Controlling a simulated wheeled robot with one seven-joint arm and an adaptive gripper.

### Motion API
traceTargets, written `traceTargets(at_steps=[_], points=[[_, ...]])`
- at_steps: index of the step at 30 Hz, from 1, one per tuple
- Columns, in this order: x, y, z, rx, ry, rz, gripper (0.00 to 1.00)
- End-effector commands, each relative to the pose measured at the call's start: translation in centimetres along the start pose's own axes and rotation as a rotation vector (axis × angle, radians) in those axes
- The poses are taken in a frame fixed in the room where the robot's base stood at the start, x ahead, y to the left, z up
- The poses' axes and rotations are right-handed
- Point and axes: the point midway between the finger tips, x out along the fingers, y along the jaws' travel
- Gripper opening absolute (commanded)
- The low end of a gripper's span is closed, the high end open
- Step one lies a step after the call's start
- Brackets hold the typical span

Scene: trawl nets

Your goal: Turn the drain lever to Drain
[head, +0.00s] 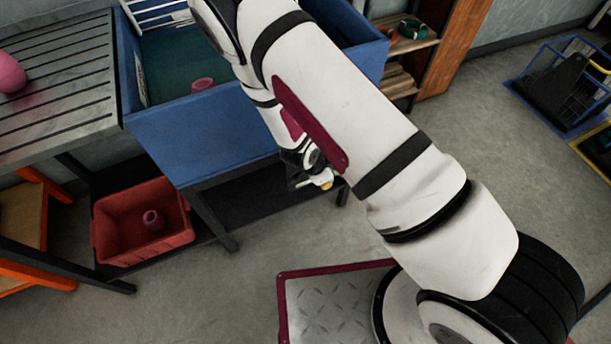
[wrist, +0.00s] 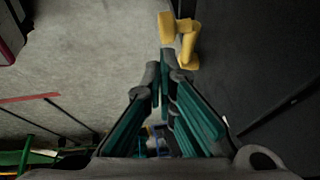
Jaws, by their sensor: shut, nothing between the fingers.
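The drain lever (wrist: 186,45) is yellow and bent, and shows at the top middle of the wrist view, beside a dark panel. In the head view a small yellow piece of it (head: 327,184) shows below the blue tank, just past my forearm. My gripper (wrist: 164,62) is shut and empty, with its fingertips right by the lever's near side. I cannot tell whether they touch it. My arm hides most of the gripper and the valve in the head view. No Drain marking is readable.
The blue tank (head: 208,137) holds dark green water and a pink float (head: 202,84). A slatted table (head: 62,75) adjoins the tank. The floor (head: 240,290) in front is open.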

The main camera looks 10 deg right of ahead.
Motion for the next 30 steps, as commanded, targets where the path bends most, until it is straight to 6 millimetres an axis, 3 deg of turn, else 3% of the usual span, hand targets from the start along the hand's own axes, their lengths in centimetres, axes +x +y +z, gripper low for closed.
traceTargets(at_steps=[1, 12, 30], points=[[-0.7, 0.0, -0.6, 0.001, 0.001, 0.0, 0.0], [-4.5, 0.2, 1.1, -0.003, 0.002, 0.0, 0.0], [-8.8, 0.3, 2.8, 0.003, -0.003, -0.001, 0.0]])
